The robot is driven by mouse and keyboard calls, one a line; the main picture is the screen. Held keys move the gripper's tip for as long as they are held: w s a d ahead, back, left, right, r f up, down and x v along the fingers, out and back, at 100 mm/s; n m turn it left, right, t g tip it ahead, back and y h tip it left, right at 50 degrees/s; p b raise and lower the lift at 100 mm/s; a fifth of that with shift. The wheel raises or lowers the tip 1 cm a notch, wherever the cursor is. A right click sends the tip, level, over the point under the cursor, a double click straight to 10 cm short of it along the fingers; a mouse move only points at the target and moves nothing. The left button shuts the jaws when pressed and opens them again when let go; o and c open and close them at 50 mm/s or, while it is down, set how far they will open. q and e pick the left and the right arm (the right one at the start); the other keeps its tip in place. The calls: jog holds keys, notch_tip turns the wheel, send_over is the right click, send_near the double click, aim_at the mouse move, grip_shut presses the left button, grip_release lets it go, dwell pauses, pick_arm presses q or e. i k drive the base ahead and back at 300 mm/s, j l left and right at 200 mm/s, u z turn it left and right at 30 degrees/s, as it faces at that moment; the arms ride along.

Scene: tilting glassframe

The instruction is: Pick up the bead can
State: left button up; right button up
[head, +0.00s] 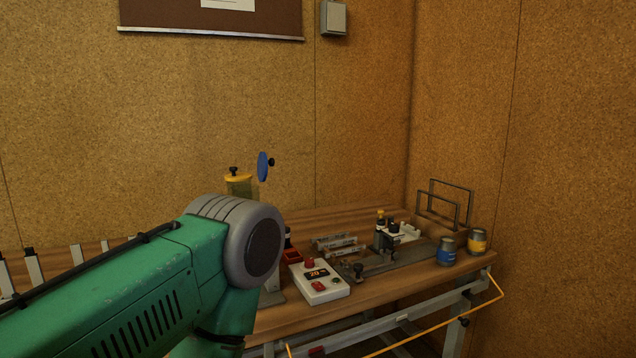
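Two small cans stand close together at the right end of the wooden table: a blue can (446,251) and a yellow can (477,241) just behind and right of it. Both are upright with grey tops. I cannot tell from their labels which one is the bead can. My green left arm comes in from the lower left and ends at a grey joint, well left of the cans. Neither of my grippers shows in this view. The arm hides the left-middle part of the table.
On the table (385,279) are a white control box (319,282) with red buttons, clear glass pieces (340,243), a grey fixture (395,260) and a wire rack (445,203). A yellow cylinder (238,185) and blue disc (263,167) rise behind my arm. Walls close the corner.

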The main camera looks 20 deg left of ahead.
aim_at(447, 249)
jog(key=u, duration=0.45)
jog(key=i+l+u, duration=0.1)
jog(key=u, duration=0.35)
jog(key=l+u, duration=0.15)
jog(key=u, duration=0.3)
jog(key=l+u, duration=0.4)
jog(key=l, duration=0.45)
jog(key=l+u, duration=0.4)
jog(key=l, duration=0.45)
jog(key=i+l, duration=0.35)
jog(key=i, duration=0.25)
jog(key=l+z, duration=0.1)
jog(key=z, duration=0.3)
jog(key=k+l+z, duration=0.1)
jog(key=z, duration=0.25)
jog(key=l+z, duration=0.1)
jog(key=z, duration=0.3)
jog(key=l+z, duration=0.15)
jog(key=z, duration=0.2)
jog(key=u, duration=1.8)
